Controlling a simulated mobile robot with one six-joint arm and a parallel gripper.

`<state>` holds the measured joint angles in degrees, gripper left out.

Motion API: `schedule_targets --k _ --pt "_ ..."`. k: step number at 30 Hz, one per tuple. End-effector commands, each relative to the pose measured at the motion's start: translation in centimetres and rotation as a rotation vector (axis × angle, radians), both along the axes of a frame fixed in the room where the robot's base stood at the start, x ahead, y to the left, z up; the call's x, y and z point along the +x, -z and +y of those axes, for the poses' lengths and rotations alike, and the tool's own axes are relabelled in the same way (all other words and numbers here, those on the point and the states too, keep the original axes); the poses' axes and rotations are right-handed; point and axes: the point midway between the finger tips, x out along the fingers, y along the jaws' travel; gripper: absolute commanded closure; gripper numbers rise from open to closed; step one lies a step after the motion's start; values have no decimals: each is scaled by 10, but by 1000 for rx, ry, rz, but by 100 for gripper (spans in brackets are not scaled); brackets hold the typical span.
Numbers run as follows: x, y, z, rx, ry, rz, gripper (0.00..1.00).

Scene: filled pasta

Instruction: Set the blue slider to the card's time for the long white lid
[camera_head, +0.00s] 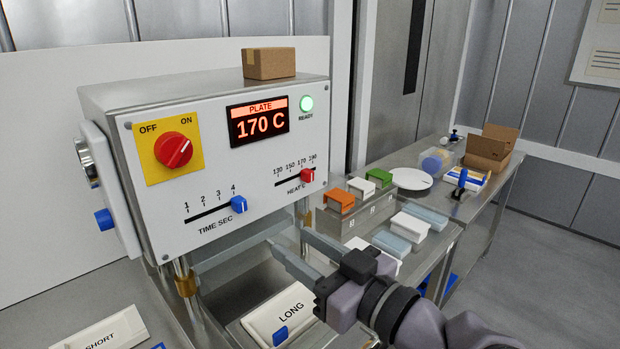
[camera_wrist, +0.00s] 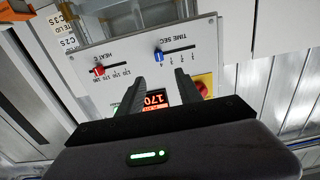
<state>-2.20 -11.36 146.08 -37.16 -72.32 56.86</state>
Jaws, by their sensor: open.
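The blue slider (camera_head: 238,204) is on the TIME SEC scale of the white control panel (camera_head: 215,235). Its knob stands at the 4, the right end of the 1 to 4 scale. The wrist view shows the panel upside down, with the blue slider (camera_wrist: 158,56) just beyond the fingers. My gripper (camera_head: 289,241) is open and empty, in front of and below the panel's right part; its fingertips (camera_wrist: 159,78) are apart. A posted sheet (camera_head: 605,45) hangs on the right wall, too small to read. White lids (camera_head: 409,223) lie on the right table; I cannot tell which is long.
The red knob (camera_head: 174,150) is at the panel's left. A plate display (camera_head: 259,121) reads 170 C. A LONG-labelled block (camera_head: 285,314) lies below my gripper. A small cardboard box (camera_head: 269,64) sits on the machine.

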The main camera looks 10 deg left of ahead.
Motion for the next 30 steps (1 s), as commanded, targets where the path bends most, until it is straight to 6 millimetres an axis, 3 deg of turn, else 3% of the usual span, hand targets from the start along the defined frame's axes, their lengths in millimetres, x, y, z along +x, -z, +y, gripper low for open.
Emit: schedule_targets --k 1,5,10,18,30 --pt "7 -7 11 -2 -6 10 58" --pt "21 -13 26 1 -4 12 58" --pt "50 1 61 -4 -1 0 58" --pt "91 0 107 -3 4 -1 58" --pt "100 -1 117 -3 6 0 58"
